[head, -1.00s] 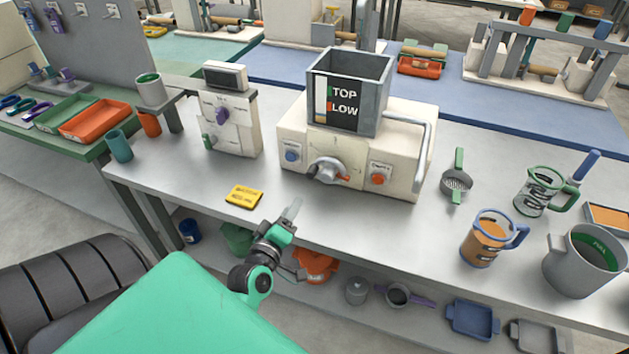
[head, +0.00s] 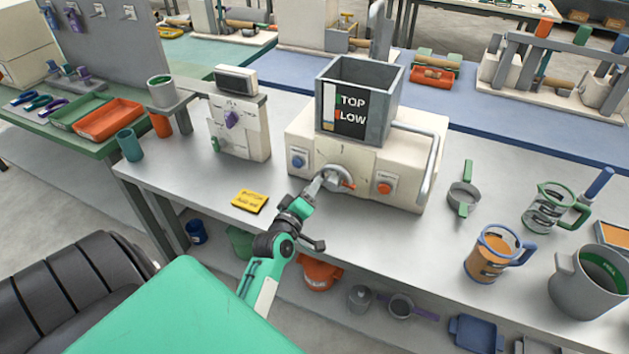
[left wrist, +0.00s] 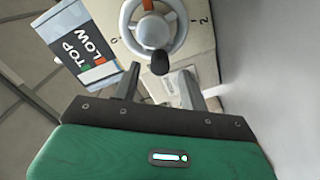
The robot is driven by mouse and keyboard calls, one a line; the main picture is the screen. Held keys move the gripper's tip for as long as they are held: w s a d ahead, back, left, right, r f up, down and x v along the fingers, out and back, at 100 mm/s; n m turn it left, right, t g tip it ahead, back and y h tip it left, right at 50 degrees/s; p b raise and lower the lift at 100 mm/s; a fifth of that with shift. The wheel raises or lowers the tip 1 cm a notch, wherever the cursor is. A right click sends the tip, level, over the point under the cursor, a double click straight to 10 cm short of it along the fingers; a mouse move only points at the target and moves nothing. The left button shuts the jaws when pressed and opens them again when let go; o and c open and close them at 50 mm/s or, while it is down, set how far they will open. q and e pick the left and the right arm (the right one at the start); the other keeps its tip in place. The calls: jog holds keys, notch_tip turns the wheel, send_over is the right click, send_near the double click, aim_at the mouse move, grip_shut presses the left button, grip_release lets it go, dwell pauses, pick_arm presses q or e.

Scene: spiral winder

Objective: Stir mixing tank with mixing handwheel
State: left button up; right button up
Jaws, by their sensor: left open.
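The mixing tank (head: 390,100) is a grey open square box on top of a cream machine (head: 310,140). Its front label reads TOP and LOW. The mixing handwheel (head: 338,178) is a small grey wheel on the machine's front, with an orange-red part at its right. In the left wrist view the handwheel (left wrist: 178,40) shows a dark knob (left wrist: 160,63) on its near side and the marks 0 and 2 beside it. My left gripper (head: 316,187) is open just in front of the wheel. Its fingers (left wrist: 158,82) stand apart below the knob, with nothing clearly between them. My right gripper is out of view.
A blue button (head: 298,161) and a red button (head: 384,188) flank the wheel. A yellow note (head: 249,201) lies on the grey bench. A strainer (head: 463,192), mugs (head: 492,255) and a large grey pot (head: 570,285) stand right.

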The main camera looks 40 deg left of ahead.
pick_arm(q)
jog(key=shift+x, duration=1.05)
jog(key=shift+w, duration=0.3)
jog(key=shift+w+a, duration=0.1)
jog(key=shift+w, duration=0.05)
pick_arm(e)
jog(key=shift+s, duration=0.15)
pick_arm(q)
grip_shut()
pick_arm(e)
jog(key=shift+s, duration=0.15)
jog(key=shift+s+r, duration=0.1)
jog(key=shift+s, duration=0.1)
pick_arm(q)
jog(key=shift+r+p, duration=0.1)
jog(key=shift+p, duration=0.25)
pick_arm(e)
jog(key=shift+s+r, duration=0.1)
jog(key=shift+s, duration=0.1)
